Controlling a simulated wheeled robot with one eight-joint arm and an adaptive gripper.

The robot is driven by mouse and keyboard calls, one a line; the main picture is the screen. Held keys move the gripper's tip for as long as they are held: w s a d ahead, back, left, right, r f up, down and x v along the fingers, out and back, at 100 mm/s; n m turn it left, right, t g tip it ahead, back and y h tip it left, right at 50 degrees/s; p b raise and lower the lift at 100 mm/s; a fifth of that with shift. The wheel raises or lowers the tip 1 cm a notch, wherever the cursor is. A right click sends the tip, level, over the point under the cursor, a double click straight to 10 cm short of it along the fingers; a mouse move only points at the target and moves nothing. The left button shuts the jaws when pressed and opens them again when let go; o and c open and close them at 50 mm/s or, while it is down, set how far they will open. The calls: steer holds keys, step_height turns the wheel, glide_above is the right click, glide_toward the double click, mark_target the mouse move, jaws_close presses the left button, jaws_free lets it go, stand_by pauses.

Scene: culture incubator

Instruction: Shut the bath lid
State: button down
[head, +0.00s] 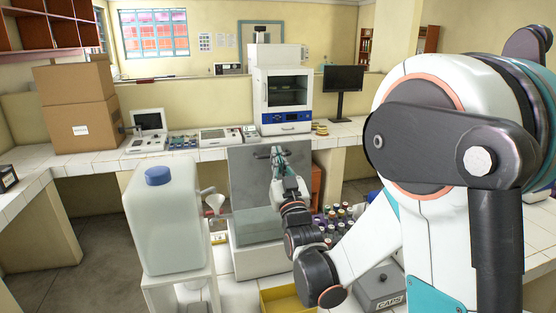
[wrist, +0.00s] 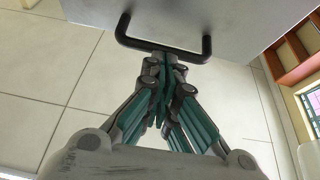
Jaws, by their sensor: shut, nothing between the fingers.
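The bath lid (head: 243,180) is a grey panel standing open, nearly upright, at the back of the bath (head: 258,258), a pale box with a grey-green interior. My gripper (head: 276,158) is in front of the lid, near its upper edge. In the wrist view the lid (wrist: 215,14) fills the top, with a black bar handle (wrist: 190,53) on it. My gripper (wrist: 162,62) is shut, with its fingertips overlapping the middle of the handle. I cannot tell whether they touch it. My arm hides part of the bath's right side.
A large translucent carboy (head: 163,220) with a blue cap stands left of the bath, beside a funnel (head: 215,203). Several bottles (head: 338,212) stand to the right. A yellow tray (head: 280,299) and a grey caps box (head: 383,289) are in front. An incubator (head: 283,100) stands on the bench behind.

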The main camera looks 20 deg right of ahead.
mark_target(269, 146)
steer(key=w+g+p, duration=0.1)
steer(key=w, duration=0.1)
steer(key=w+g+p, duration=0.1)
steer(key=w, duration=0.2)
steer(key=w+r+g+p, duration=0.1)
steer(key=w, duration=0.1)
steer(key=shift+w+a+y, duration=0.2)
steer(key=shift+w+y, duration=0.2)
steer(key=shift+w+f+g+p, duration=0.15)
steer(key=shift+w+g+p, duration=0.5)
steer(key=shift+g+p, duration=0.35)
steer(key=shift+w+d+f+g+h+p, duration=0.15)
steer(key=shift+w+f+g+p, duration=0.05)
steer(key=shift+w+g, duration=0.25)
steer(key=shift+w+d+f+g+h+p, duration=0.1)
steer(key=shift+w+f+g+h+p, duration=0.05)
steer(key=shift+w+g, duration=0.3)
steer(key=w+f+g, duration=0.8)
steer(key=w+f, duration=0.2)
steer(key=w, duration=0.2)
steer(key=shift+f+p, duration=0.4)
steer(key=shift+p, duration=0.05)
